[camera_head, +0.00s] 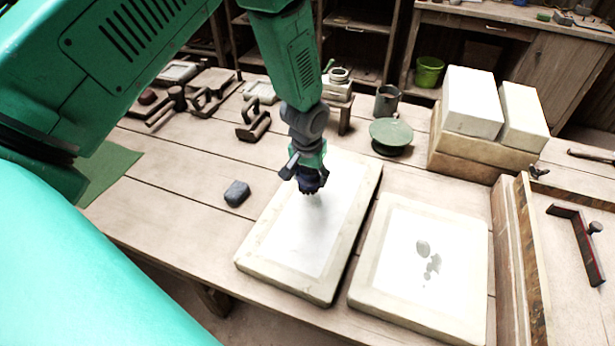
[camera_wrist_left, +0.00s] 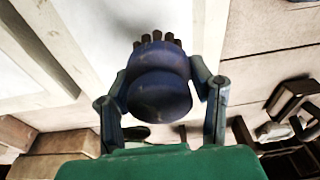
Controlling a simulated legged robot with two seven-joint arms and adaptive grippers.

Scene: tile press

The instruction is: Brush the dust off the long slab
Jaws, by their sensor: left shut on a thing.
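The long slab (camera_head: 285,281) lies on the bench, a cream block with a pale white panel on top. My left gripper (camera_head: 308,176) is over the upper-middle part of the slab, pointing down. It is shut on a dark blue brush (camera_head: 310,187), whose bristles point at the white panel. I cannot tell whether the bristles touch it. In the left wrist view, the round blue brush (camera_wrist_left: 158,95) sits between the two fingers, with brown bristles at its top. Part of the white surface (camera_wrist_left: 100,30) shows beyond it. My right gripper is not in view.
A squarer slab (camera_head: 375,283) with grey marks lies close on the right. A dark grey stone (camera_head: 237,193) sits on the left. Behind are a green round plate (camera_head: 391,134), a dark cup (camera_head: 387,100) and stacked blocks (camera_head: 472,102). A wooden frame (camera_head: 530,260) stands at right.

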